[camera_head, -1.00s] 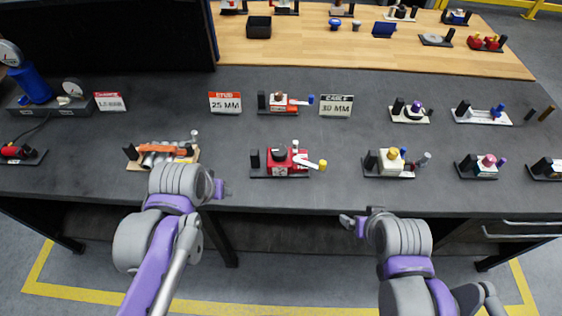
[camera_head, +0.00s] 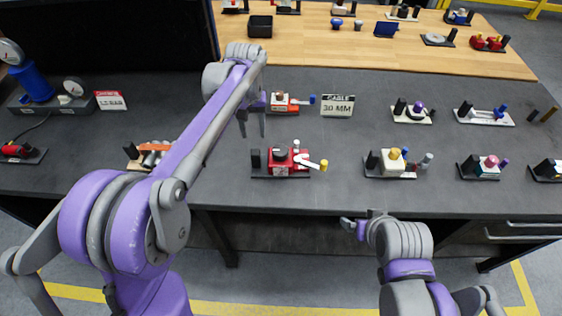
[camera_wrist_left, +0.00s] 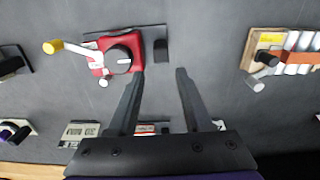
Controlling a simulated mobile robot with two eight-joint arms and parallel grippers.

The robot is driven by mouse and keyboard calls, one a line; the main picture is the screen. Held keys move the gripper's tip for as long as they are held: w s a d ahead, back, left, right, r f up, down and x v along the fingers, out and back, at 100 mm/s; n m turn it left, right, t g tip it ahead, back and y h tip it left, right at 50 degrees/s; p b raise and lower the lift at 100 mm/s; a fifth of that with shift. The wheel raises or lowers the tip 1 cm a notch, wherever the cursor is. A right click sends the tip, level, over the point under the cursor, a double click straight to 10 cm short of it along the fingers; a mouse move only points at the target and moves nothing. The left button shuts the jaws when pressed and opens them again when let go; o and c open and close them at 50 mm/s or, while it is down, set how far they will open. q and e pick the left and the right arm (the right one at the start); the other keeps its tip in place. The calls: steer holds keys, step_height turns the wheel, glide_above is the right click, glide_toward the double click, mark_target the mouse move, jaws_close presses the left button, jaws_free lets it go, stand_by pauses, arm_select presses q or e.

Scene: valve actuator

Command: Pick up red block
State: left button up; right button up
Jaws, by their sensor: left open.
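The red block (camera_head: 280,168) sits on a dark base plate at the middle front of the table. It has a black knob and a white lever with a yellow tip, with a black post at its left. In the left wrist view the red block (camera_wrist_left: 103,70) is just left of and beyond the fingertips. My left gripper (camera_head: 252,129) is open and empty, pointing down over the table behind and left of the block. Its fingers (camera_wrist_left: 160,74) show nothing between them. My right gripper (camera_head: 355,222) is beyond the front edge; its jaws are unclear.
A second red device (camera_head: 282,104) stands behind the block, next to a 30 MM sign (camera_head: 338,105). An orange-topped device (camera_wrist_left: 298,42) is partly hidden by my left arm in the head view. A yellow-knobbed device (camera_head: 391,163) stands to the right, with bare table between.

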mark_target(255, 151)
arm_select(q)
step_height(255, 151, down, 12)
steer(key=shift+a+f, duration=0.1)
jaws_close()
stand_by(0.6)
stand_by(1.2)
